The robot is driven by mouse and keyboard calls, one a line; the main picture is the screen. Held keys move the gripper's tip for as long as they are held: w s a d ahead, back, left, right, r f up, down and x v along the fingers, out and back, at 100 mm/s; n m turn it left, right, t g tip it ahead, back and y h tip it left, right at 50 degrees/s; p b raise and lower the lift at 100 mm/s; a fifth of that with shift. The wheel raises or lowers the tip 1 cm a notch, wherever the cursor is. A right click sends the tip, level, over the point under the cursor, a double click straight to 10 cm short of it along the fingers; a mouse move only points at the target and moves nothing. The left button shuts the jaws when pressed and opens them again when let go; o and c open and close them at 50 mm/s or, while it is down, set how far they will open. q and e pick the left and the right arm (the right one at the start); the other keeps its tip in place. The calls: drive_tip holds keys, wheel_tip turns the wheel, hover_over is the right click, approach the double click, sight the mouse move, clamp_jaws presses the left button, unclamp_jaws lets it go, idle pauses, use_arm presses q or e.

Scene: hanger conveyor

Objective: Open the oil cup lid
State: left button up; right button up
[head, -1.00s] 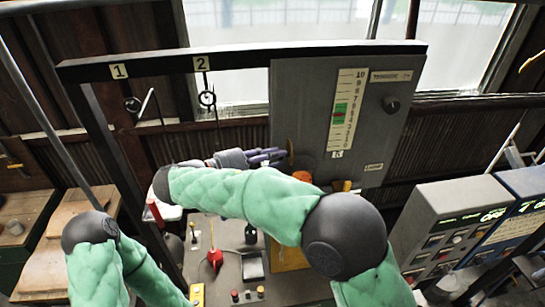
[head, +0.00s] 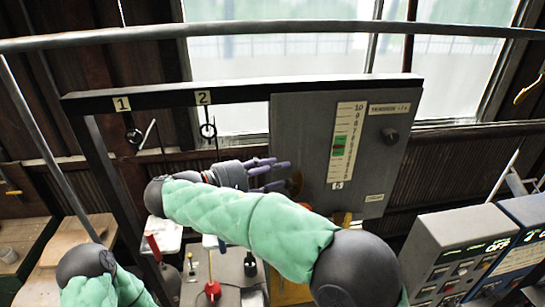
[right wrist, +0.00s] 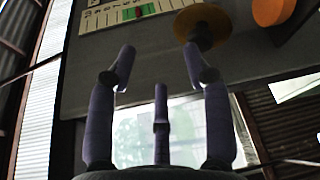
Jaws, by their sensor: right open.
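A brass-coloured round piece (head: 297,183) sits at the lower left of the grey panel. In the right wrist view it is a yellow-brown disc (right wrist: 213,14) with a dark centre. I cannot tell for sure that it is the oil cup lid. My right gripper (head: 286,174) has its purple fingers spread beside this piece. In the right wrist view my right gripper (right wrist: 160,50) is open and empty, with the disc just beyond its right fingertip. Whether they touch is unclear. My left gripper is out of view; only part of its arm shows at lower left.
An orange disc (right wrist: 272,10) is near the brass piece. Hooks (head: 208,130) hang from the black rail (head: 240,92). Control boxes (head: 450,260) stand at the right.

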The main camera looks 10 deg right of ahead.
drive_tip(key=shift+r, duration=2.35)
